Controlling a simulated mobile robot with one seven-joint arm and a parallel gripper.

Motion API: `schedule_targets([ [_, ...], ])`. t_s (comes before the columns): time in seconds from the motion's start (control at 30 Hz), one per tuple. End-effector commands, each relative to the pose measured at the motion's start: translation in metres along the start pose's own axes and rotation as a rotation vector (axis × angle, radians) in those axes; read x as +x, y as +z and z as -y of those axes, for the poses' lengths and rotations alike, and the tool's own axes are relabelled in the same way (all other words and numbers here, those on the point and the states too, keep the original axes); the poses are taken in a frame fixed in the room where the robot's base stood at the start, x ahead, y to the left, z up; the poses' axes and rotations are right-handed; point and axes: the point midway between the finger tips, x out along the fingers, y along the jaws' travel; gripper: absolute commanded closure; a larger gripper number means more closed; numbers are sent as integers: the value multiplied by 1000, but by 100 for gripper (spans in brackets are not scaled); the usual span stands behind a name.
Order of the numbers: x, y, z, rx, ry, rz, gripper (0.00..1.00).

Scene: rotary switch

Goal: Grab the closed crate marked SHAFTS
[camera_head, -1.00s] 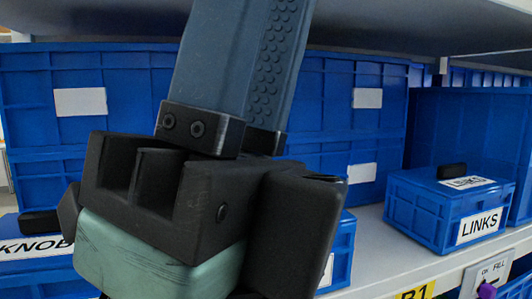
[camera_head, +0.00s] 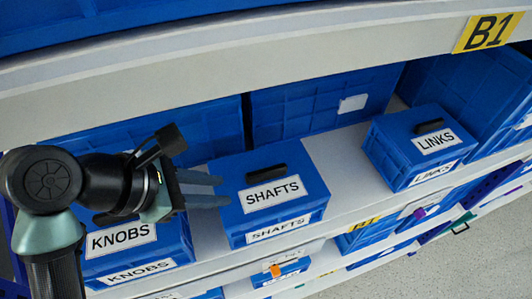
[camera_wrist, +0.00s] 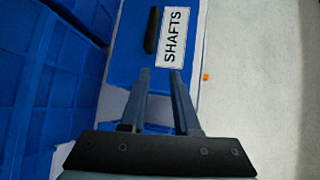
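The closed blue crate marked SHAFTS (camera_head: 268,212) stands on the shelf between the KNOBS and LINKS crates. Its lid has a black handle (camera_head: 266,174) and a white label. In the wrist view the SHAFTS crate (camera_wrist: 128,58) lies ahead of the fingers, its handle (camera_wrist: 152,30) farther off. My gripper (camera_head: 222,190) is at the left side of the SHAFTS crate in the head view, its fingers pointing right toward it. In the wrist view my gripper (camera_wrist: 160,76) has its two fingers apart with nothing between them. Whether the fingertips touch the crate cannot be told.
A KNOBS crate (camera_head: 136,258) stands at left, partly behind my arm. A LINKS crate (camera_head: 398,147) stands at right, with bare shelf (camera_head: 345,175) before it. Large blue bins (camera_head: 318,105) line the back. An upper shelf edge (camera_head: 240,62) runs above.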

Motion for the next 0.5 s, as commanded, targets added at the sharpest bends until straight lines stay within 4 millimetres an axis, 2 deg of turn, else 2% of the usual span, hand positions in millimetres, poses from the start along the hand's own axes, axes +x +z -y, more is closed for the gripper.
schedule_targets([
  [0.03, -12, -8, 1, -11, -17, -50, 70],
  [0.13, -17, -25, 6, -24, -43, -115, 70],
  [0.23, -19, -31, 8, -29, -58, -145, 70],
  [0.33, -12, -23, 6, -28, -65, -152, 70],
  [0.5, 10, 4, -1, -27, -66, -149, 70],
])
